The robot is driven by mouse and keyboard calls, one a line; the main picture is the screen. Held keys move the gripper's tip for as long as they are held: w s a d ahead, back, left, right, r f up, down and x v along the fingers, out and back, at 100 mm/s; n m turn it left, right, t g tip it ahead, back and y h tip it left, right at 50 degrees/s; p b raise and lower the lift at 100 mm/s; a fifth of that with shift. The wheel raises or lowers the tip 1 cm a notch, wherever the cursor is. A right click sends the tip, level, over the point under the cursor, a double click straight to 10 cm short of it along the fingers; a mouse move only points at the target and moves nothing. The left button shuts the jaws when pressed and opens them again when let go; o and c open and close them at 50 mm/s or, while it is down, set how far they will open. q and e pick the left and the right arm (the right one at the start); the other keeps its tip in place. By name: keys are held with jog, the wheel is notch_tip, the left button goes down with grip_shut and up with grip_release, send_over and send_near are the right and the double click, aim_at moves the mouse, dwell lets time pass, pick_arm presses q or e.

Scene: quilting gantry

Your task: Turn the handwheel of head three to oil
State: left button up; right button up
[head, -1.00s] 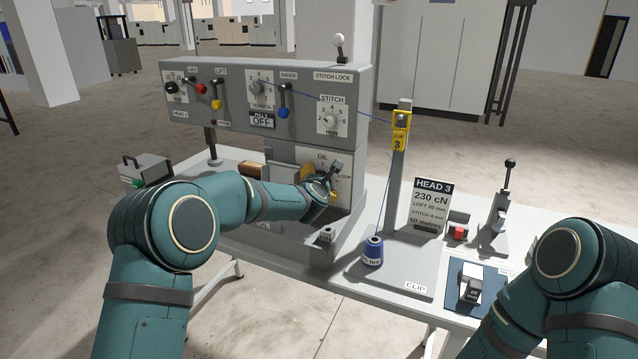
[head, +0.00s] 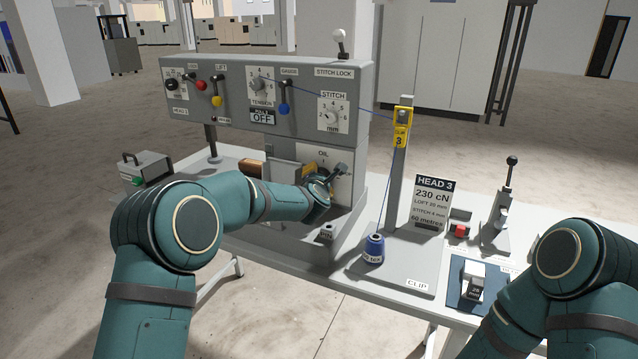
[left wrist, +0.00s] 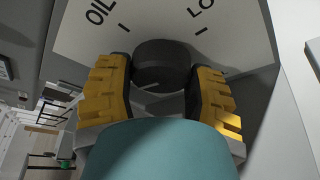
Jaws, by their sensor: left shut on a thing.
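The handwheel (left wrist: 162,62) is a dark round knob on a white dial plate in the left wrist view. The plate (left wrist: 165,22) reads OIL at its upper left and "LO", cut off, at its upper right, each with a tick mark. I cannot tell which mark the wheel points to. My left gripper (left wrist: 160,80) is shut on the wheel, one yellow-and-black finger on each side. In the head view my left gripper (head: 325,184) is at the OIL plate (head: 342,185) on the machine's lower front and mostly hides the wheel. My right gripper is out of view.
The grey machine head (head: 225,118) carries levers and dials above my left gripper. A thread post (head: 397,175), blue spool (head: 374,249) and HEAD 3 card (head: 431,203) stand to the right. A grey box (head: 147,168) stands at the left on the table.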

pick_arm(q)
jog(key=shift+f+m+t+y+b, duration=0.1)
jog(key=shift+m+t+y+b, duration=0.3)
jog(key=shift+m, duration=0.6)
jog(key=m+t, duration=0.1)
jog(key=m, duration=0.2)
jog(key=shift+m+t+y, duration=0.4)
jog(key=m+t, duration=0.1)
jog(key=m, duration=0.2)
jog(key=shift+m, duration=0.3)
jog(key=shift+m+t+h, duration=0.7)
jog(key=shift+m+t, duration=0.1)
jog(key=shift+m, duration=1.3)
jog(key=o, duration=0.9)
jog(key=shift+d, duration=0.1)
jog(key=shift+o, duration=0.2)
